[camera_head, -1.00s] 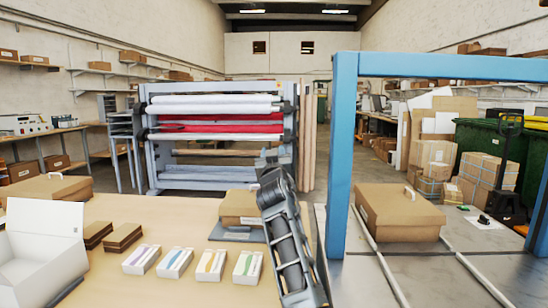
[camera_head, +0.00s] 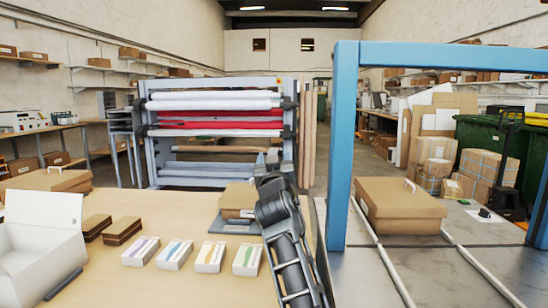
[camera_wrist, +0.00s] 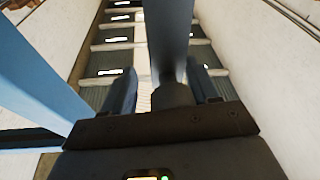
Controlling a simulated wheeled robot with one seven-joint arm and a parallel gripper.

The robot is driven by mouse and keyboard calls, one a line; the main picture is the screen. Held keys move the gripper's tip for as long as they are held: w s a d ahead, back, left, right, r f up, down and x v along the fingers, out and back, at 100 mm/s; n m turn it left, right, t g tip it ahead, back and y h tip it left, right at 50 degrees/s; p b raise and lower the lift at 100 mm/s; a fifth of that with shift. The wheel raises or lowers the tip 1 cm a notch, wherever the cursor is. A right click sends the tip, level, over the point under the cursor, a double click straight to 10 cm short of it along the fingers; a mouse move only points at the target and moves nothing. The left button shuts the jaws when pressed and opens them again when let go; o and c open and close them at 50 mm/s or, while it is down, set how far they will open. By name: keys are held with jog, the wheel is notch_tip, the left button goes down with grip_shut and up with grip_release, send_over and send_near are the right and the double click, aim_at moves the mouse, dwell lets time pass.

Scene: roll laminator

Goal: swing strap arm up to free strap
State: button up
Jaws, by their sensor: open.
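A blue frame (camera_head: 345,150) with an upright post and a top beam stands over the metal table at right. I cannot pick out a separate strap arm or a strap. My gripper (camera_head: 272,158) is small and partly hidden behind my own arm in the head view, left of the blue post. In the wrist view my gripper (camera_wrist: 165,90) is open, its two dark fingers apart and facing the ceiling. A dark blue-grey bar (camera_wrist: 170,40) shows between the fingers; I cannot tell whether it touches them. A lighter blue beam (camera_wrist: 40,80) runs along the left.
A brown carton (camera_head: 400,208) lies on the metal table (camera_head: 460,265). The wooden table (camera_head: 110,285) holds small boxes (camera_head: 210,255), an open white box (camera_head: 40,245) and another carton (camera_head: 238,198). A roll rack (camera_head: 222,135) stands behind.

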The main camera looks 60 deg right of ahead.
jog(key=shift+s+a, duration=0.2)
jog(key=f+b+v, duration=0.1)
jog(key=b+v, duration=0.3)
jog(key=v, duration=0.4)
jog(key=shift+s+a, duration=0.2)
jog(key=shift+a, duration=0.05)
dwell(0.8)
jog(key=shift+f+b, duration=0.1)
jog(key=shift+b, duration=0.25)
dwell(0.5)
